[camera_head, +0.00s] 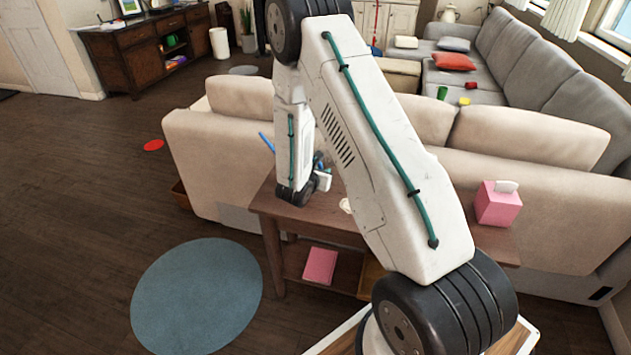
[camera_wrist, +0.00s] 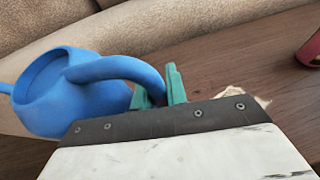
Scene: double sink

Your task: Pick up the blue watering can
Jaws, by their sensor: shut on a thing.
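The blue watering can (camera_wrist: 75,95) fills the left of the wrist view, with its round body and opening visible and its spout cut off at the left edge. Its curved handle runs right to my gripper (camera_wrist: 158,92), whose green fingers are shut on the handle's end. In the head view, only a piece of the blue spout (camera_head: 267,142) shows beside my arm, above the wooden console table. My arm hides most of the can there. I cannot tell whether the can's base touches the table.
The wooden console table (camera_head: 262,207) stands behind a beige sofa (camera_head: 225,150). A pink tissue box (camera_head: 497,203) is on its right end, and a small cream item (camera_wrist: 263,101) lies near my gripper. A pink book (camera_head: 320,266) is on the lower shelf. Open floor lies left, with a blue rug (camera_head: 197,295).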

